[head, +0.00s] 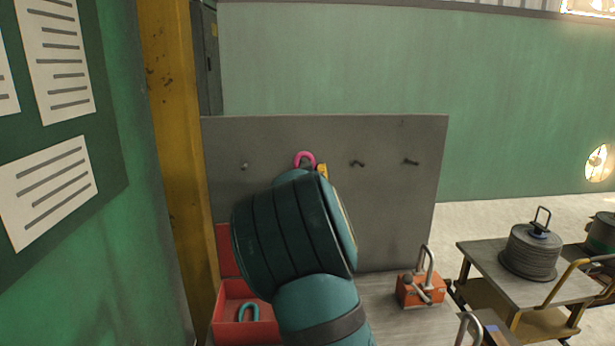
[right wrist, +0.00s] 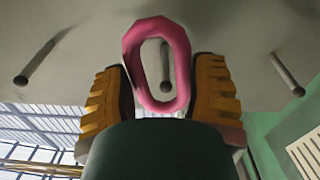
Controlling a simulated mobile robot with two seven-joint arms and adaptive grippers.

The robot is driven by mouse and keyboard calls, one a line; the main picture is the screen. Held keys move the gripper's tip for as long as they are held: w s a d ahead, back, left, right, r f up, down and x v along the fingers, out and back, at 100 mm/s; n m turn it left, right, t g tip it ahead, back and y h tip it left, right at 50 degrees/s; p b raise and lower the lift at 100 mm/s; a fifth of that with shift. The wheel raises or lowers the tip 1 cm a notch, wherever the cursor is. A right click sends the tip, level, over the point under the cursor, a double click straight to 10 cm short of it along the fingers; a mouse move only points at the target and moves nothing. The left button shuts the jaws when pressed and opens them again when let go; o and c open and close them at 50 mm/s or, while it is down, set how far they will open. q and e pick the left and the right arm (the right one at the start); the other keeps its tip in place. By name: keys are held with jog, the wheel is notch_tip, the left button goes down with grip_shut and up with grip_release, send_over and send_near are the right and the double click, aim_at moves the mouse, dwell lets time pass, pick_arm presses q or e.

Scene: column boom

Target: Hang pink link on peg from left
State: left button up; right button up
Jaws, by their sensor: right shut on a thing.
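The pink link (head: 304,156) is in front of the grey board, its upper part showing above my right arm. In the right wrist view the link (right wrist: 182,62) is an upright oval between the two yellow fingers of my right gripper (right wrist: 161,85), which is shut on it. A peg (right wrist: 166,66) shows through the link's opening; I cannot tell whether its tip is inside the link or behind it. In the head view other pegs are at the left (head: 243,166), right of the link (head: 357,163) and far right (head: 410,161). My left gripper is not in view.
The grey board (head: 400,210) stands behind a bench. A red bin (head: 228,328) with a teal link (head: 248,311) is at lower left, partly hidden by my arm. An orange block with a handle (head: 420,290) sits at right. A yellow post (head: 168,150) and green wall close off the left.

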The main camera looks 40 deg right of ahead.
jog(key=shift+w+d+f+b, duration=0.15)
jog(key=shift+w+d+f, duration=0.15)
jog(key=shift+w, duration=0.25)
jog(key=shift+w+d+f+b, duration=0.1)
jog(key=shift+w+d+f, duration=0.2)
jog(key=shift+w, duration=0.2)
jog(key=shift+w+d+f+b, duration=0.2)
jog(key=shift+w+d, duration=0.2)
jog(key=shift+w, duration=0.15)
jog(key=o, duration=1.2)
jog(key=shift+o, duration=0.2)
jog(key=v, duration=1.2)
